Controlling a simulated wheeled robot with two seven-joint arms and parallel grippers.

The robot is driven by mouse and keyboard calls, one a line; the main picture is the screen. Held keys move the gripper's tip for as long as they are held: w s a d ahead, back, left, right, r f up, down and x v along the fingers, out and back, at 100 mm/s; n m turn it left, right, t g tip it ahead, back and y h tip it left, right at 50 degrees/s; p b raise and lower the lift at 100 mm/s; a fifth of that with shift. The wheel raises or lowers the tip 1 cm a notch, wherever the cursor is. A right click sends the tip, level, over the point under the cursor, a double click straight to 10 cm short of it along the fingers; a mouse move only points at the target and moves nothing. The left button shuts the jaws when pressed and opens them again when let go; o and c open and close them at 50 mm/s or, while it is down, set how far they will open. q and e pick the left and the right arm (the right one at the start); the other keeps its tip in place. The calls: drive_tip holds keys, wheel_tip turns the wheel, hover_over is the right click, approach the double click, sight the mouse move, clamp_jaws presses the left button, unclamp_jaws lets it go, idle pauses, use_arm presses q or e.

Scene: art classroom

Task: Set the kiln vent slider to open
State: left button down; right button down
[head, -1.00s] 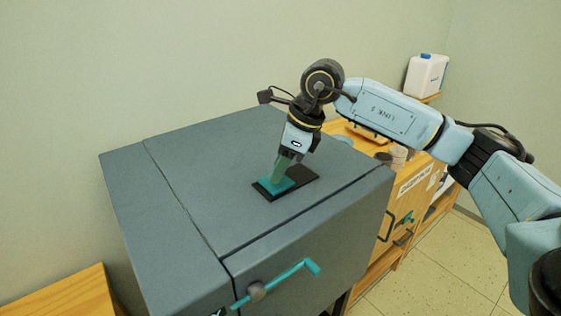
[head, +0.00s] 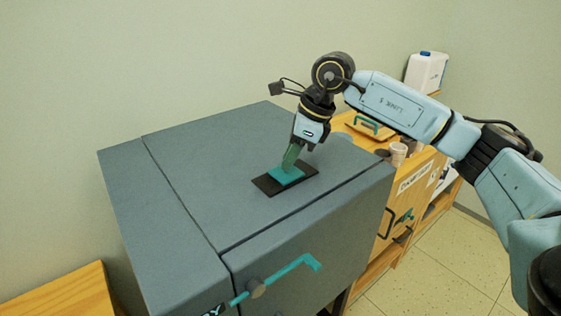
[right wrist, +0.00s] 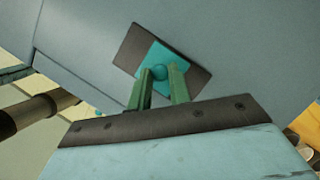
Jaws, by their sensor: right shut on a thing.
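The kiln (head: 205,160) is a large grey box, seen from above in the head view. On its top lies a dark vent plate (head: 267,187) with the teal vent slider (head: 287,177) on it. The slider sits about midway along the plate, with dark surface showing on both sides. My right gripper (head: 289,164) reaches down from above and is shut on the slider's knob. In the right wrist view, the green fingers (right wrist: 160,85) stand on either side of the round teal knob (right wrist: 159,72). My left gripper is not in view.
A teal handle bar (head: 285,274) sticks out from the kiln's front. A wooden cabinet (head: 405,190) stands to the right, with a white cup (head: 398,152) and a white jug (head: 427,72) behind. A wooden surface (head: 65,295) is at lower left. The kiln top around the plate is clear.

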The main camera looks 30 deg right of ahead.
sight(294, 166)
drive_tip(key=d, duration=0.3)
drive_tip(key=shift+w+d, duration=0.15)
drive_tip(key=c, duration=1.3)
unclamp_jaws()
drive_tip(key=shift+d, duration=0.1)
drive_tip(key=shift+r, duration=0.15)
drive_tip(key=b+v, duration=0.1)
drive_tip(key=v, duration=1.2)
